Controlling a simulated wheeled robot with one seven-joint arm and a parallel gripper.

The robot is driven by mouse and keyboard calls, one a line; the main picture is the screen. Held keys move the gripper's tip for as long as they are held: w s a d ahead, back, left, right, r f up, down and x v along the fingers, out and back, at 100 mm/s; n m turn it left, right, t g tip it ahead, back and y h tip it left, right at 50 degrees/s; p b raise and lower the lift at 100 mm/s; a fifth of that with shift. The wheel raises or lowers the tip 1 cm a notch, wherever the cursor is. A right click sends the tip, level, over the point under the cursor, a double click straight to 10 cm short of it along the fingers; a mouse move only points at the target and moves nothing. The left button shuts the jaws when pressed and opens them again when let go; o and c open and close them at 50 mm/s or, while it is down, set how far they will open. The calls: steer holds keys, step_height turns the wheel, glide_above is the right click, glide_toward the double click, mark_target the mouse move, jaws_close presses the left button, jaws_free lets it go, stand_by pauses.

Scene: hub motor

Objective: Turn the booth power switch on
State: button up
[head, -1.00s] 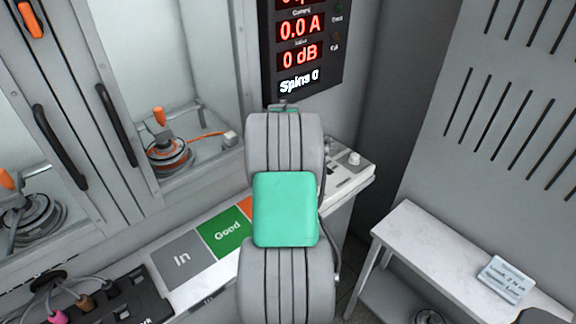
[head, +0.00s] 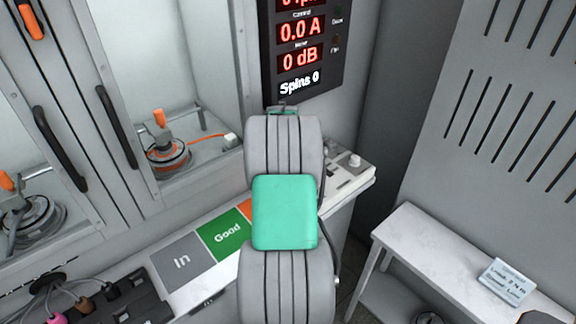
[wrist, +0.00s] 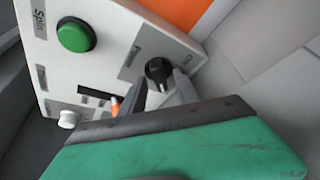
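The booth power switch looks to be the black rotary knob (wrist: 158,70) on the white control panel (wrist: 120,62) in the wrist view. Its label is too blurred to read fully. My gripper (wrist: 160,84) is at the knob, with one grey finger on each side of it. The fingers stand apart with the knob's handle between them; contact is not clear. In the head view my arm hides the gripper and the knob, and only the right end of the control panel (head: 350,172) shows.
A green Spin button (wrist: 75,34) and a white knob (wrist: 68,119) sit on the same panel. The display (head: 300,50) reads 0.0 A, 0 dB and Spins 0. A white side table (head: 410,235) stands right. Glazed booth doors (head: 120,125) are at left.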

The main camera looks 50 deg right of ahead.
steer(key=v, duration=0.7)
steer(key=shift+r, duration=0.4)
